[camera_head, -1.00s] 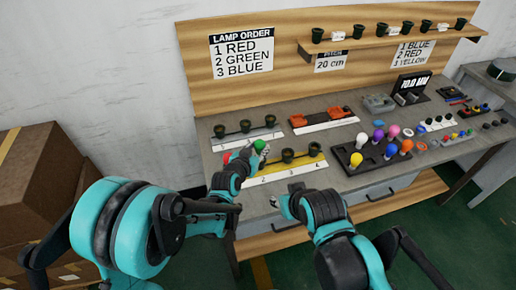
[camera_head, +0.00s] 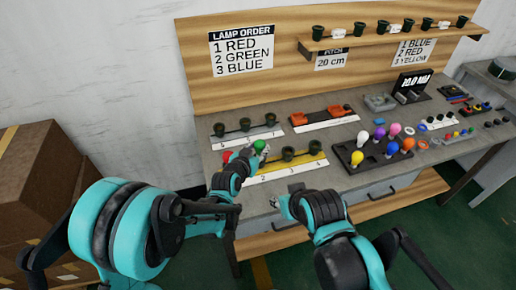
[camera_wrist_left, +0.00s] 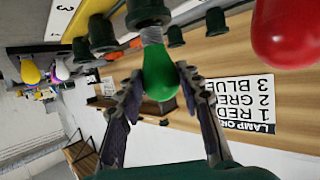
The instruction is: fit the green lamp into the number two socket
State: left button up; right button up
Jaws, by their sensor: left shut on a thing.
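My left gripper (camera_head: 257,153) is shut on the green lamp (camera_head: 260,145) above the yellow-striped socket board (camera_head: 258,179). In the left wrist view the green lamp (camera_wrist_left: 160,75) sits between both fingers (camera_wrist_left: 158,98). Its threaded metal base points at a dark socket (camera_wrist_left: 148,12), close to the mouth; I cannot tell whether it has entered. A red lamp (camera_head: 227,157) stands at the board's left end and shows large in the left wrist view (camera_wrist_left: 285,32). Two empty dark sockets (camera_head: 288,154) stand to the right. My right gripper (camera_head: 285,203) is low at the table's front edge, its jaws unclear.
A dark tray (camera_head: 345,153) with yellow, purple, orange, white and pink lamps stands to the right. Behind are a grey socket board (camera_head: 273,134) and an orange-red board (camera_head: 330,122). The lamp order sign (camera_head: 241,51) lists 2 green.

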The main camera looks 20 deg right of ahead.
pick_arm(q)
jog(key=shift+f+b, duration=0.6)
jog(key=shift+f, duration=0.1)
jog(key=o, duration=1.1)
jog(key=v, duration=1.2)
jog(key=shift+r, duration=0.1)
